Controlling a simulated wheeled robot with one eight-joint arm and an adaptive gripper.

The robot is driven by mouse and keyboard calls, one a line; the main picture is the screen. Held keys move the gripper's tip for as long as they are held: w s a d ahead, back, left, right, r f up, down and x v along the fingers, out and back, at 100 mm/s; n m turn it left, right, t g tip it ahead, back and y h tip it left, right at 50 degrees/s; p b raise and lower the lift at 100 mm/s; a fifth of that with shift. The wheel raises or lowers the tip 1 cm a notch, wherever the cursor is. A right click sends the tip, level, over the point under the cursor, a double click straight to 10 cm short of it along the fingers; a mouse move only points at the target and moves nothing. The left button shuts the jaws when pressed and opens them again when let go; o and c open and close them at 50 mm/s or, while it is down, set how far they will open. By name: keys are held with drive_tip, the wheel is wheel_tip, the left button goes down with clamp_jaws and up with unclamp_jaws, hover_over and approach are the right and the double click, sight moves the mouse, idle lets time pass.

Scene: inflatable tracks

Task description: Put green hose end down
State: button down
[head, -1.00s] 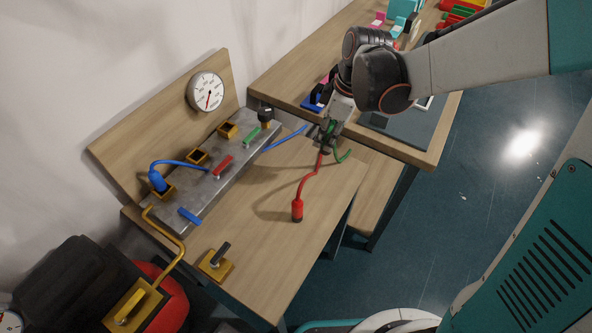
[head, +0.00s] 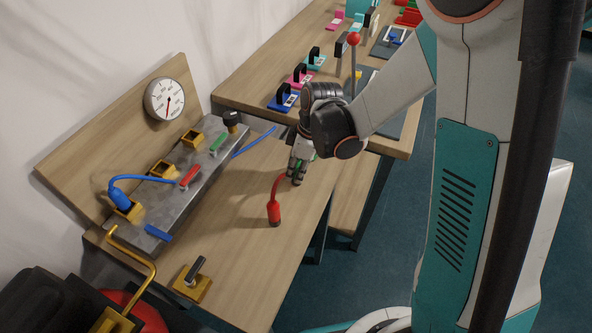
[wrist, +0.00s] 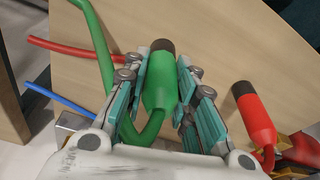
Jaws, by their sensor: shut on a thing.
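The green hose end (wrist: 158,85) has a dark tip and sits between the two fingers of my gripper (wrist: 163,88) in the wrist view. My gripper is shut on it. In the head view my gripper (head: 297,170) points down low over the wooden table (head: 240,235), and only a bit of green shows at its fingers. Whether the green end touches the table I cannot tell. The green hose (wrist: 100,45) runs up and away to the left in the wrist view.
A metal manifold (head: 185,185) with colored levers and a plugged blue hose end (head: 119,195) is at left. The table front is mostly clear.

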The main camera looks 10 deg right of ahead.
drive_tip(key=c, duration=1.3)
unclamp_jaws()
drive_tip(key=w+p+v, duration=0.1)
drive_tip(key=p+v, duration=0.3)
drive_tip(key=v, duration=0.8)
drive_tip(key=shift+s+d+r+m+t+h, duration=0.4)
drive_tip(key=shift+s+d+r+m+t, duration=0.85)
drive_tip(key=shift+s+r+m, duration=1.3)
drive_tip(key=shift+s+d+r+m+t+h, duration=0.4)
drive_tip(key=shift+s+d+r+m+t, duration=0.5)
drive_tip(key=shift+s+d+r+m, duration=1.5)
drive_tip(key=shift+s+d+r+m+t+h, duration=0.5)
drive_tip(key=shift+s+r+m+t, duration=0.55)
drive_tip(key=shift+s+r+m, duration=1.6)
drive_tip(key=shift+s+f+n, duration=0.6)
drive_tip(key=shift+s+f, duration=0.15)
drive_tip(key=shift+f, duration=0.15)
